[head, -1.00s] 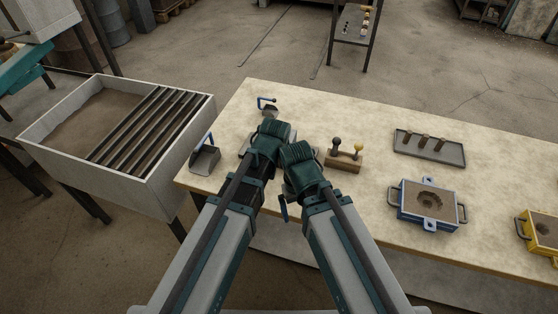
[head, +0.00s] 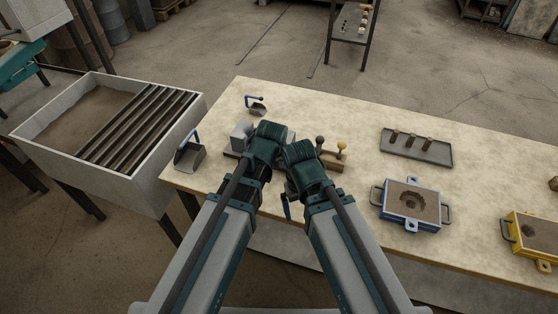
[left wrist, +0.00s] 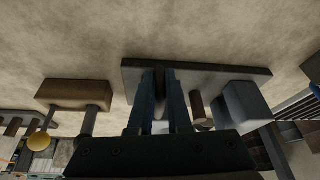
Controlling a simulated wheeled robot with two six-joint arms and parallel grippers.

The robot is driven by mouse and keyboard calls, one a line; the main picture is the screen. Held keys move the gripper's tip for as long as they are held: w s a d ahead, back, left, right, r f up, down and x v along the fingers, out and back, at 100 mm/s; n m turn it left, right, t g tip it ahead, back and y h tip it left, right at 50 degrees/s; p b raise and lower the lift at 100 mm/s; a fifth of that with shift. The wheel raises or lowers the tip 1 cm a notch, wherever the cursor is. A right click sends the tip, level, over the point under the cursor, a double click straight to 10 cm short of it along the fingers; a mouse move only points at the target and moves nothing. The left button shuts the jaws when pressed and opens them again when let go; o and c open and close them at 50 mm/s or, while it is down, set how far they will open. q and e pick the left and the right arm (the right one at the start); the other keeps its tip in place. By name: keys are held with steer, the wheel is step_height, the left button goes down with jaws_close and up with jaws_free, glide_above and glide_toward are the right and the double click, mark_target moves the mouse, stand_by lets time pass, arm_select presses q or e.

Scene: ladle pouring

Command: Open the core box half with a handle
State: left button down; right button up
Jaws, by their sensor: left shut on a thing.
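The left wrist view shows my left gripper (left wrist: 160,80) with its blue fingers shut on a dark, thin piece, which looks like the handle of a core box half. The fingers hide most of that half. Next to it a brown core (left wrist: 198,108) stands on a dark-edged grey plate (left wrist: 210,73), with a grey block (left wrist: 245,104), the other half, beyond it and apart. In the head view that grey block (head: 241,135) shows left of my left gripper (head: 270,133), whose fingertips are hidden. My right gripper (head: 303,160) is beside it, its fingers not clear.
A wooden block with two knobs (head: 331,161) stands close on the right. A grey tray (head: 440,154), a blue mould box (head: 413,226) and a yellow one (head: 535,254) lie farther right.

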arm_select(q)
steer(key=shift+a, duration=0.2)
arm_select(e)
steer(key=shift+a, duration=0.15)
arm_select(q)
steer(key=c, duration=0.9)
jaws_free()
steer(key=p+v, duration=1.2)
steer(key=v, duration=0.1)
steer(key=shift+s+d+r+p, duration=0.1)
steer(key=shift+s+r+p, duration=0.05)
steer(key=shift+r+p, duration=0.25)
arm_select(e)
step_height(320, 180, up, 13)
steer(key=shift+f, duration=0.15)
